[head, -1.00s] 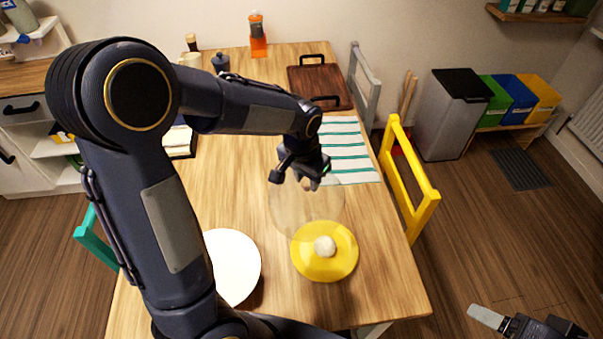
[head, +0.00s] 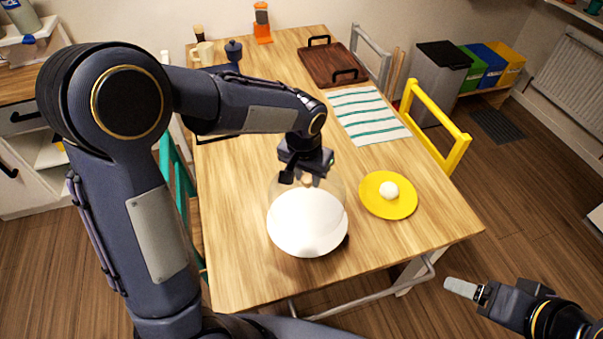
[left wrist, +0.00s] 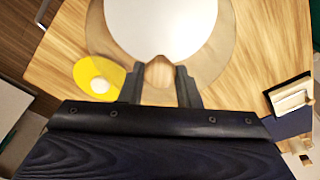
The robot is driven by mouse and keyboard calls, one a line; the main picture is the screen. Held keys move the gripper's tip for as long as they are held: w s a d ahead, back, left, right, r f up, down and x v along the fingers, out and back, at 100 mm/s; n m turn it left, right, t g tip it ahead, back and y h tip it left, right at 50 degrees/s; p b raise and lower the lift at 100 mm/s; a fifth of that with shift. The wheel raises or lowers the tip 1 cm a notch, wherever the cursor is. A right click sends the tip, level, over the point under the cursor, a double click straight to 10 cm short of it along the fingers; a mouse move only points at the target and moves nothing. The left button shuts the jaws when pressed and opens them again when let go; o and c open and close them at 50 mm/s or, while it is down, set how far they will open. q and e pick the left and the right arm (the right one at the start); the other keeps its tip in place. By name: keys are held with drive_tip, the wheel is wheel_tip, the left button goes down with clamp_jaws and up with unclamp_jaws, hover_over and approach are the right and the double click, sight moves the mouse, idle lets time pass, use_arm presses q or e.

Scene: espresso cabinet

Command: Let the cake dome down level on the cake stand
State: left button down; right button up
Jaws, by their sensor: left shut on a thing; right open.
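The clear, faintly tinted cake dome (head: 335,187) hangs from my left gripper (head: 305,180), which is shut on its knob. The white round cake stand (head: 307,232) is below it in the head view, seen partly through the dome. In the left wrist view, the fingers (left wrist: 158,88) close around the light wooden knob (left wrist: 158,73). The dome's tinted rim (left wrist: 104,35) shows around the white stand (left wrist: 160,20), which lies off-centre toward the top. The dome looks roughly level; the gap to the stand is hard to judge. My right gripper (head: 462,288) is empty, off the table's near right.
A yellow plate (head: 372,205) with a white ball (head: 389,190) sits right of the stand. A striped cloth (head: 368,115), a brown tray (head: 330,63) and several small items stand farther back. A yellow chair (head: 436,125) is at the right edge. Bare wood surrounds the stand's left side.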

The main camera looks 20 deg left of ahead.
sight(308, 188)
use_arm(q)
drive_tip(key=shift+w+d, duration=0.15)
drive_tip(key=shift+f+b, duration=2.35)
drive_tip(key=shift+f, duration=0.4)
drive_tip(key=shift+f+b, duration=0.85)
drive_tip(key=shift+b, duration=0.05)
idle(1.8)
drive_tip(key=shift+c, duration=2.1)
unclamp_jaws()
drive_tip(key=shift+r, duration=0.15)
